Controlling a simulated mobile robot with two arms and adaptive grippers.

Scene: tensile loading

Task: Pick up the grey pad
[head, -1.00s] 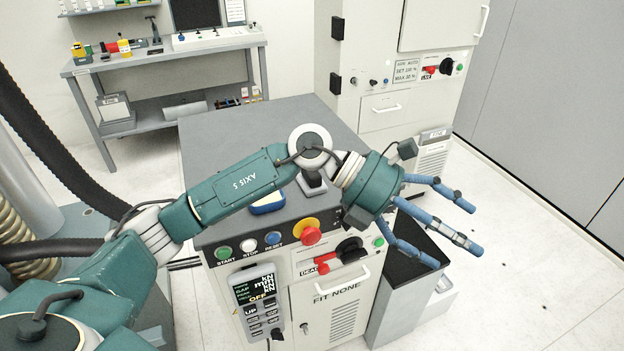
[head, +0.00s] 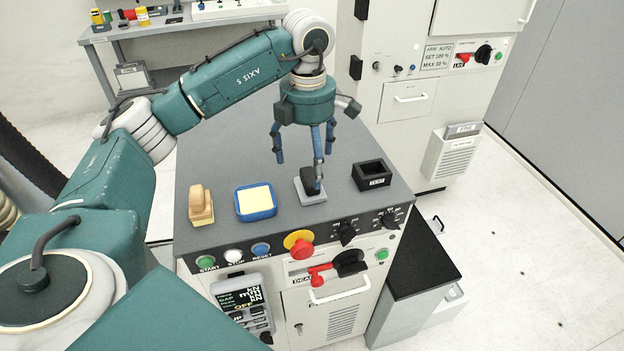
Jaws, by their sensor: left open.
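The grey pad (head: 308,198) is a small light grey square with a black upright part on it, lying on the dark grey top of the console (head: 240,140). My left gripper (head: 303,165) points down from above with its blue fingers spread and nothing between them. One fingertip overlaps the black part in the head view; I cannot tell whether it touches. The finger hides part of the pad. My right gripper is not in view.
Buttons and a red emergency knob (head: 300,247) line the console front. A bench (head: 190,28) stands behind.

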